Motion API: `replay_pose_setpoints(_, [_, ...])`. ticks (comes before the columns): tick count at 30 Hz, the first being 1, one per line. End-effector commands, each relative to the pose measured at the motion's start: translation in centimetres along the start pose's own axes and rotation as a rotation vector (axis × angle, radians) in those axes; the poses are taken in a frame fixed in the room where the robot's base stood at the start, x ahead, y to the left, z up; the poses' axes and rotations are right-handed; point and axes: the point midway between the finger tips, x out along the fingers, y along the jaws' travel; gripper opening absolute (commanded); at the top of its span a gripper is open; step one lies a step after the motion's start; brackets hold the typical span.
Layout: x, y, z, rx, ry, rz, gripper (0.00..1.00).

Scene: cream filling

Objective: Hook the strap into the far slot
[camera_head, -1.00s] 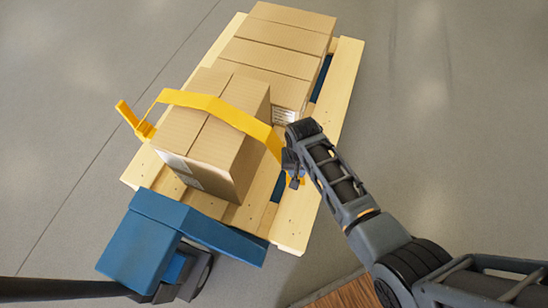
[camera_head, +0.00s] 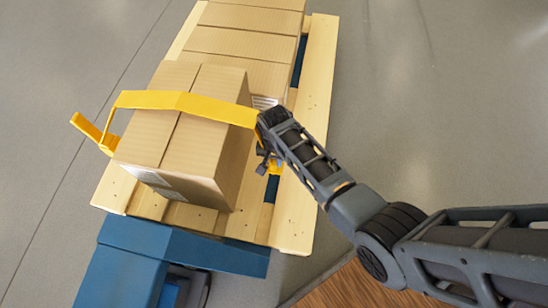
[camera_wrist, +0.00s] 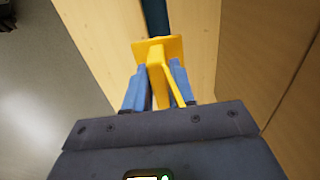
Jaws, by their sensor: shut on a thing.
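The yellow strap (camera_head: 185,101) runs over the top of the nearest cardboard box (camera_head: 190,120). Its left end has a yellow handle-like piece (camera_head: 92,131) standing off the box's left side. My gripper (camera_head: 265,163) is at the box's right side, low over the pallet (camera_head: 300,205). In the wrist view my gripper (camera_wrist: 158,85) has its blue fingers shut on the strap's yellow hook end (camera_wrist: 157,52). A dark blue slot (camera_wrist: 155,15) between the pale boards lies just beyond the hook. Whether the hook touches the slot cannot be told.
More cardboard boxes (camera_head: 241,43) stand behind on the pallet. A blue pallet-jack-like body (camera_head: 125,265) sits at the pallet's near end. The box wall is close on the right in the wrist view. Grey floor (camera_head: 440,110) is free to the right.

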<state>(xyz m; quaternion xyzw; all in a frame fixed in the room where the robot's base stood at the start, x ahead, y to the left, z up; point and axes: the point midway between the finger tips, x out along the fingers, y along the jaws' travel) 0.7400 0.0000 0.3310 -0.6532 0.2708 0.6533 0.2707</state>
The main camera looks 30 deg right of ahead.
Motion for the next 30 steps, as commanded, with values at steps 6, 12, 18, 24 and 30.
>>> replay_pose_setpoints(6, [1.7, 0.0, 0.0, 0.0, 0.0, 0.0, 0.0])
replay_pose_setpoints(12, [2.9, 0.0, 0.0, 0.0, 0.0, 0.0, 0.0])
replay_pose_setpoints(18, [4.2, 0.0, 0.0, 0.0, 0.0, 0.0, 0.0])
replay_pose_setpoints(24, [5.4, 0.0, 0.0, 0.0, 0.0, 0.0, 0.0])
replay_pose_setpoints(30, [6.5, 0.0, 0.0, -0.001, 0.0, 0.0, 0.0])
